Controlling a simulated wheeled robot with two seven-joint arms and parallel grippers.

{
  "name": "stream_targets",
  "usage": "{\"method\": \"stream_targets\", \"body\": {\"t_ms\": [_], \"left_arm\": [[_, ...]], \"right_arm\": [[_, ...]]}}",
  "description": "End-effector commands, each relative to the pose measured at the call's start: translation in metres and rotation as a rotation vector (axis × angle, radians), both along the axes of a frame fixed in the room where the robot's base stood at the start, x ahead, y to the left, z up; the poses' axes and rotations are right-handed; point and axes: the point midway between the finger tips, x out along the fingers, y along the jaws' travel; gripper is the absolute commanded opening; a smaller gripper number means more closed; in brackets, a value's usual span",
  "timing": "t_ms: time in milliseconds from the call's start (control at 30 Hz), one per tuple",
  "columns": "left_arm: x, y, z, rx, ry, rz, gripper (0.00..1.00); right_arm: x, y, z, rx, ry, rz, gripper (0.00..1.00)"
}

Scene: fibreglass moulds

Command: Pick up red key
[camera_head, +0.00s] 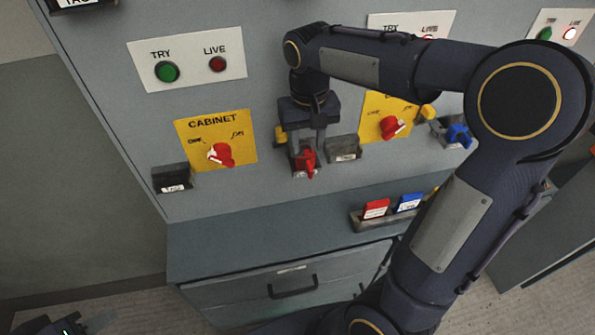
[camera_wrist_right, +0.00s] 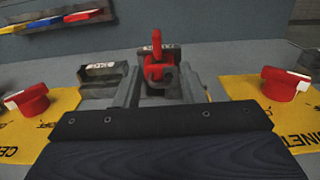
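The red key (camera_head: 306,163) sits in a small grey holder on the cabinet's front panel, between the two yellow switch plates. It also shows in the right wrist view (camera_wrist_right: 157,66), upright in its holder. My right gripper (camera_head: 306,146) is at the key, and its fingers (camera_wrist_right: 160,88) stand one on each side of it. The fingers look apart, with small gaps to the key. In the head view the gripper partly covers the holder. A dark part with a small light at the lower left edge (camera_head: 58,329) seems to be my left gripper; its fingers cannot be made out.
Red rotary switches (camera_head: 221,155) on yellow plates flank the key. A dark empty-looking holder (camera_head: 344,149) is just right of it. A blue key (camera_head: 458,134) hangs further right. A tray (camera_head: 368,224) with red and blue tags lies on the ledge below.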

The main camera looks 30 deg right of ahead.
Motion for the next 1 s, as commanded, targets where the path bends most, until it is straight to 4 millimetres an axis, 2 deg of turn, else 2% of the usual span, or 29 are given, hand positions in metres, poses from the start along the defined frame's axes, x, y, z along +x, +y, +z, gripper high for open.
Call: {"method": "stream_targets", "body": {"t_ms": [433,567,767,1000], "left_arm": [[0.000,0.000,0.003,0.000,0.000,0.000,0.36],[0.000,0.000,0.003,0.000,0.000,0.000,0.36],[0.000,0.000,0.003,0.000,0.000,0.000,0.36],[0.000,0.000,0.003,0.000,0.000,0.000,0.36]], "right_arm": [[-0.010,0.000,-0.059,0.002,0.005,0.000,0.36],[-0.010,0.000,-0.068,0.003,0.000,0.000,0.36],[-0.009,0.000,-0.069,0.003,-0.001,0.000,0.36],[-0.009,0.000,-0.069,0.003,-0.001,0.000,0.08]]}}
